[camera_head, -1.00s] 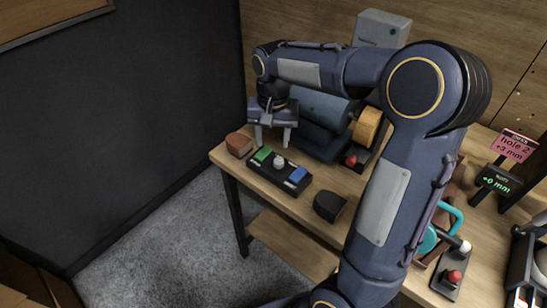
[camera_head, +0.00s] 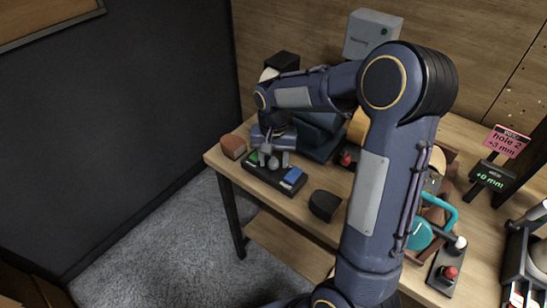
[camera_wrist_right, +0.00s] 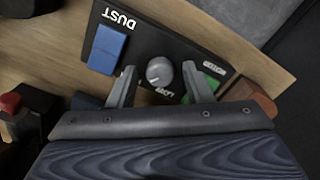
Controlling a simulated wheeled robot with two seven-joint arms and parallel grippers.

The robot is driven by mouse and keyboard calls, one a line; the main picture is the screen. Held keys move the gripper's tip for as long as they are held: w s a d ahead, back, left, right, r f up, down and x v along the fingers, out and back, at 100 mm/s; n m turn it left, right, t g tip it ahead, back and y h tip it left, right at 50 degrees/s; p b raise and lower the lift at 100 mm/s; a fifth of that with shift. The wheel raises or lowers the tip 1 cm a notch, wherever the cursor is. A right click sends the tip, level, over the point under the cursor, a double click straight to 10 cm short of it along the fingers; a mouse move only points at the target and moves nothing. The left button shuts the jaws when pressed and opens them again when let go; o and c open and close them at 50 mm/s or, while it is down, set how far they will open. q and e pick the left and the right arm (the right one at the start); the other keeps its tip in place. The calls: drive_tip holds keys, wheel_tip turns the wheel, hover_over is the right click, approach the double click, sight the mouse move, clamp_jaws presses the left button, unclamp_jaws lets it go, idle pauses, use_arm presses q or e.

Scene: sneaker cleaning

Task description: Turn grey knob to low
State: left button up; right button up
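The grey knob (camera_wrist_right: 159,72) sits on a black control panel (camera_wrist_right: 185,38) between a blue button (camera_wrist_right: 107,50) and a green button (camera_wrist_right: 205,85). In the head view the panel (camera_head: 262,178) lies near the table's left front edge. My right gripper (camera_head: 270,158) is low over the panel. In the right wrist view its two fingers (camera_wrist_right: 161,80) are spread apart, one on each side of the knob, with gaps to it. Lettering near the knob is partly readable; its pointer setting cannot be made out. My left gripper is not in view.
A brown block (camera_head: 233,146) lies left of the panel and a dark block (camera_head: 324,205) right of it. A red button (camera_head: 348,156) stands behind. A teal-handled device (camera_head: 428,228) and a small display (camera_head: 491,178) are further right.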

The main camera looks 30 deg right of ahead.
drive_tip(key=c, duration=0.8)
drive_tip(key=shift+c, duration=0.2)
drive_tip(key=shift+n, duration=0.4)
drive_tip(key=n, duration=0.2)
drive_tip(key=shift+n, duration=0.4)
drive_tip(key=n+p, duration=0.1)
drive_tip(key=n, duration=0.2)
drive_tip(key=shift+r+n, duration=0.1)
drive_tip(key=shift+n, duration=0.2)
drive_tip(key=n, duration=0.6)
drive_tip(key=shift+w+n+p, duration=0.1)
drive_tip(key=shift+n+p, duration=0.2)
drive_tip(key=shift+p, duration=0.05)
drive_tip(key=o, duration=1)
